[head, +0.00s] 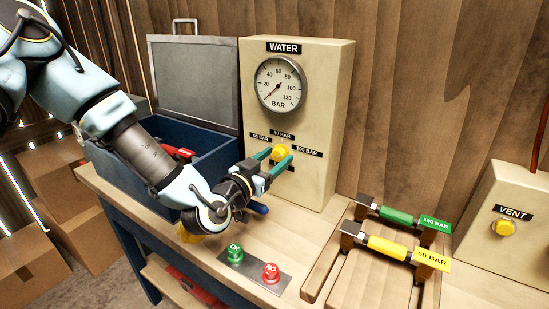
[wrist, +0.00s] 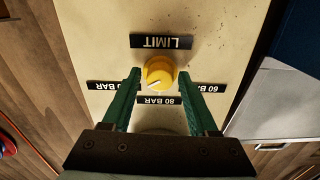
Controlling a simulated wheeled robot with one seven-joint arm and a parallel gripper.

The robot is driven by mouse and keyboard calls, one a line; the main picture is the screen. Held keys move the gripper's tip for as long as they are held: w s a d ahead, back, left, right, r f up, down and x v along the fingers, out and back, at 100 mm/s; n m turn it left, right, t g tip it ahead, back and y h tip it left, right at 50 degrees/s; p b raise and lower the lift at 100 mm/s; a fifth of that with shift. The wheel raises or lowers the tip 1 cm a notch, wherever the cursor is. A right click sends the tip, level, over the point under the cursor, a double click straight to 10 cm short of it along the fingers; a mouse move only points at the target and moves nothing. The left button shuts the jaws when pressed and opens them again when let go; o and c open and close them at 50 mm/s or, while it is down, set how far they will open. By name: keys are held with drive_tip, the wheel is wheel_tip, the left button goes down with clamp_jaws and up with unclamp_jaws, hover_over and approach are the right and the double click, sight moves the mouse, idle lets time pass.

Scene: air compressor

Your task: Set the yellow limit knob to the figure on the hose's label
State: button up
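The yellow limit knob (head: 280,152) is on the front of the cream WATER box, below its gauge. In the wrist view, which is upside down, the knob (wrist: 160,72) shows a white mark that seems to point toward the lower left, between the 80 BAR label (wrist: 158,100) and the 100 BAR label (wrist: 116,86). My gripper (head: 279,156) is open, with its green fingers on either side of the knob; I cannot tell whether they touch it. A green piece (head: 396,215) has a 100 BAR label (head: 436,222). A yellow piece (head: 387,247) has a 60 BAR label (head: 432,260).
The gauge (head: 280,84) has its needle at the low end. A green OK button (head: 235,253) and red NO button (head: 271,272) sit on the bench below. An open blue toolbox (head: 217,150) stands left of the box. A VENT box (head: 505,220) stands at right.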

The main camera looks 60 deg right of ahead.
clamp_jaws()
idle(0.5)
drive_tip(key=shift+f+n+b, duration=0.15)
drive_tip(key=shift+n+b, duration=0.8)
drive_tip(key=shift+n, duration=0.05)
drive_tip(key=n+b, duration=0.2)
drive_tip(key=n, duration=0.1)
drive_tip(key=shift+n, duration=0.3)
drive_tip(key=n+b, duration=0.2)
drive_tip(key=n, duration=0.4)
drive_tip(key=shift+b, duration=0.3)
drive_tip(key=shift+o, duration=1.3)
unclamp_jaws()
